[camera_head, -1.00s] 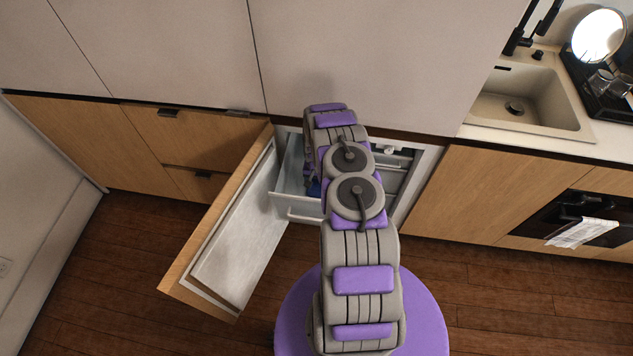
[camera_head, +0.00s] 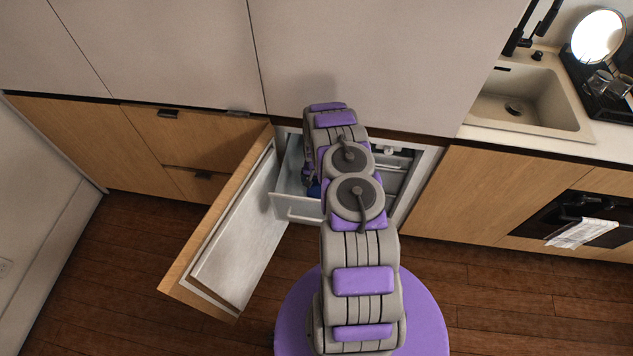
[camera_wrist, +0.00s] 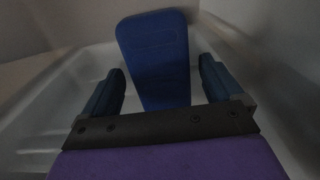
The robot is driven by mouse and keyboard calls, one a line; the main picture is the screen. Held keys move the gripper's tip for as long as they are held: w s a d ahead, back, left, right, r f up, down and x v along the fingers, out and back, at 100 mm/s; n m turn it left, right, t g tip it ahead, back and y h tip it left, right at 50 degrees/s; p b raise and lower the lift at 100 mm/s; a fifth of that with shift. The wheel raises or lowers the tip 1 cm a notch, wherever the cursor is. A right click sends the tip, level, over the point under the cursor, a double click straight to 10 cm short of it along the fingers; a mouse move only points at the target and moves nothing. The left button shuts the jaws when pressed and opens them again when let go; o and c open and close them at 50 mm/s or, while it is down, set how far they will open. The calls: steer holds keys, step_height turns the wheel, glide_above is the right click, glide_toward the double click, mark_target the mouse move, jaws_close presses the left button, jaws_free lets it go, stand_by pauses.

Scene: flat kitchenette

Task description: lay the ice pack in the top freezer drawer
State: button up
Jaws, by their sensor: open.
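The blue ice pack (camera_wrist: 157,58) is between and beyond the fingers of my open gripper (camera_wrist: 158,88) in the wrist view. Gaps show between the pack and both fingers. The pack is inside the pale, translucent top freezer drawer (camera_wrist: 62,85); whether it lies fully flat on the drawer floor I cannot tell. In the head view the drawer (camera_head: 297,207) is pulled out, and a small blue patch of the ice pack (camera_head: 314,190) shows beside my arm. My arm hides most of the drawer's inside and the gripper in that view.
The wooden-fronted freezer door (camera_head: 225,225) stands swung open to the left of the drawer. Further shut drawers or shelves (camera_head: 391,180) show to the right of my arm. A sink (camera_head: 520,105) is at upper right. The wooden floor (camera_head: 120,270) is clear at left.

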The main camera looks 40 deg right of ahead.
step_height(320, 180, up, 11)
steer(key=p, duration=0.1)
steer(key=s+a+r+n, duration=0.1)
steer(key=a+r, duration=0.4)
steer(key=r, duration=0.4)
steer(key=s+a+r+n, duration=0.2)
steer(key=a+r, duration=0.4)
steer(key=r, duration=0.4)
steer(key=s+a+r+n, duration=0.1)
steer(key=a+r, duration=0.4)
steer(key=r, duration=0.4)
steer(key=s+a+r+n+g, duration=0.1)
steer(key=s+a+r+n, duration=0.2)
steer(key=s+a+r, duration=0.8)
steer(key=s+a+r+n, duration=0.1)
steer(key=s+a+r, duration=0.1)
steer(key=s, duration=0.7)
steer(key=s+a+r+n, duration=0.1)
steer(key=s+a+r, duration=0.1)
steer(key=s, duration=0.7)
steer(key=shift+s+a+r+n+g, duration=0.2)
steer(key=shift+s+r+n+g, duration=0.2)
steer(key=shift+r, duration=0.1)
steer(key=shift+w+d, duration=0.1)
